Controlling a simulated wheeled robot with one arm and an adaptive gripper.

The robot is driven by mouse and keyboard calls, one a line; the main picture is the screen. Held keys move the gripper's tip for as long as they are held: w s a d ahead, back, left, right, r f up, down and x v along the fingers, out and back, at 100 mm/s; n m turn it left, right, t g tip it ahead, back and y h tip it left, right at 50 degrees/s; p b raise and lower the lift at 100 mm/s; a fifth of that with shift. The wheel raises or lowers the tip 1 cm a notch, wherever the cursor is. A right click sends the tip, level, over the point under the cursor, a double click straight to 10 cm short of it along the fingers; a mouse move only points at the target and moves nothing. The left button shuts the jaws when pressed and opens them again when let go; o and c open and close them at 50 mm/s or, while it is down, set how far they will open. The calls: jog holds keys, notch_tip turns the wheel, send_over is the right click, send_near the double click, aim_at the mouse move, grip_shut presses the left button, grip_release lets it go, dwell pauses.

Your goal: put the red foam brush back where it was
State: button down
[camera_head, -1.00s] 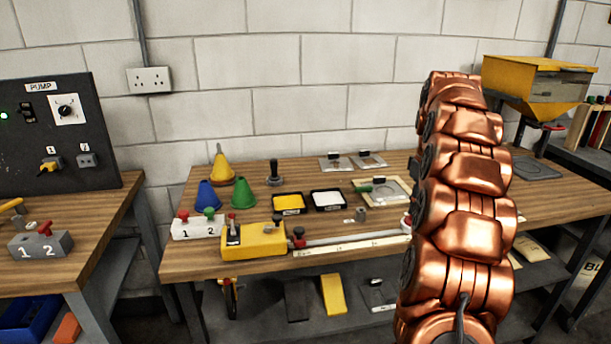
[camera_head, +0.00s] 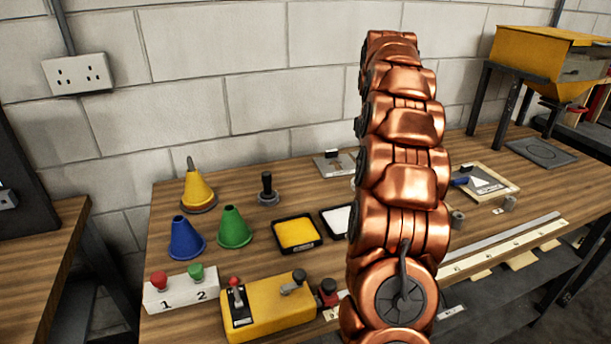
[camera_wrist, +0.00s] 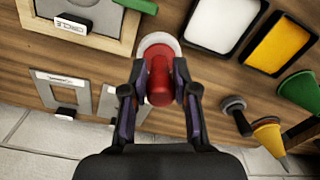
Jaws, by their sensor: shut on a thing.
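My gripper (camera_wrist: 158,92) is shut on the red foam brush (camera_wrist: 158,75) in the wrist view. The brush has a red upright handle and a round red and white lower end. It is over the wooden bench, and I cannot tell whether its lower end touches the bench top. In the head view my copper arm hides the gripper and the brush. A white block marked 1 and 2 (camera_head: 182,291) stands at the bench's front left, with a red knob above 1 and a green knob above 2.
Near the brush are a white pad tray (camera_wrist: 226,22), a yellow pad tray (camera_wrist: 280,43), a framed stencil (camera_wrist: 92,12) and flat plates (camera_wrist: 63,92). Blue (camera_head: 186,240), green (camera_head: 234,228) and yellow (camera_head: 197,188) cones and a yellow lever box (camera_head: 268,310) stand at left. A wall rises behind.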

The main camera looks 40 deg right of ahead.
jog(key=shift+w+a+f+p, duration=0.75)
jog(key=shift+w+a, duration=0.6)
jog(key=shift+w, duration=0.7)
jog(key=shift+w+a+f+p, duration=0.8)
jog(key=shift+w+a, duration=0.6)
jog(key=shift+w, duration=0.65)
jog(key=shift+w+a+f+p, duration=0.55)
jog(key=shift+w+a+f, duration=0.6)
jog(key=shift+w, duration=0.9)
jog(key=shift+a+r, duration=0.2)
jog(key=shift+f, duration=0.1)
jog(key=c, duration=0.9)
grip_release()
notch_tip(320, 180, up, 12)
jog(key=p, duration=0.3)
jog(key=shift+r, duration=0.2)
